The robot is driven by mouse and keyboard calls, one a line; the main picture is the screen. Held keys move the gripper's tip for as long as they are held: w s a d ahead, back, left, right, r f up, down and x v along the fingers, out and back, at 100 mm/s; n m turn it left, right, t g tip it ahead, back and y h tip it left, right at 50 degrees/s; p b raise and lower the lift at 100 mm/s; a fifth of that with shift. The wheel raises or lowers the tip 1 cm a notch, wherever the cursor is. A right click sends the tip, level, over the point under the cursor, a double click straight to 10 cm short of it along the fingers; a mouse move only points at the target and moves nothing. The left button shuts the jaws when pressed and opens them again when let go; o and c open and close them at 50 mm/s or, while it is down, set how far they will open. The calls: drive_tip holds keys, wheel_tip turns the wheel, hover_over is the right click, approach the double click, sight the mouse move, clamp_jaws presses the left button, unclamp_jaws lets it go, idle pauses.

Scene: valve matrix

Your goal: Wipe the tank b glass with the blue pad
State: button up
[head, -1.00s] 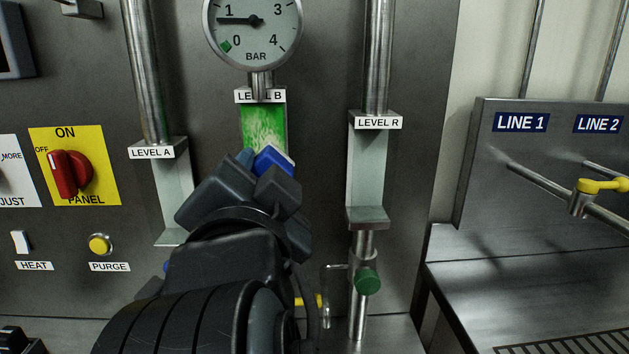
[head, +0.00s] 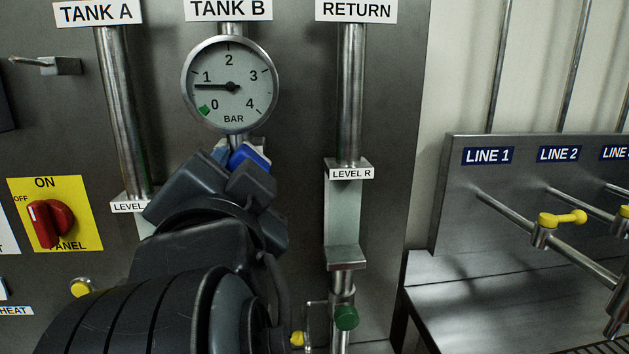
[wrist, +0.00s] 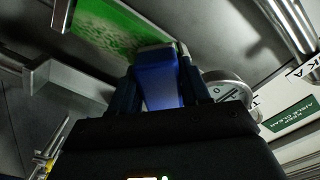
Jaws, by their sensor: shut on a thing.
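My gripper (head: 237,158) is shut on the blue pad (head: 250,155), just under the pressure gauge of tank B. The pad also shows between the fingers in the wrist view (wrist: 162,84), with a pale edge at its far end. In the head view my gripper and arm hide the tank B glass. In the wrist view the glass (wrist: 112,28) is a green strip with paler mottled smears, beyond the pad. The pad's far end overlaps the edge of the glass in that view; I cannot tell whether they touch.
The gauge (head: 230,86) and its pipe stand close above the pad. The LEVEL R glass (head: 343,215) with a green knob (head: 346,317) is to the right, the tank A pipe (head: 122,115) to the left. A red panel switch (head: 50,223) is further left.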

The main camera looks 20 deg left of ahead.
drive_tip(key=shift+r, duration=0.5)
wheel_tip(320, 180, down, 12)
drive_tip(key=b, duration=0.8)
drive_tip(key=shift+r+b, duration=0.25)
drive_tip(key=shift+b, duration=0.1)
idle(0.3)
drive_tip(key=shift+v, duration=2.95)
drive_tip(key=shift+s+d, duration=0.1)
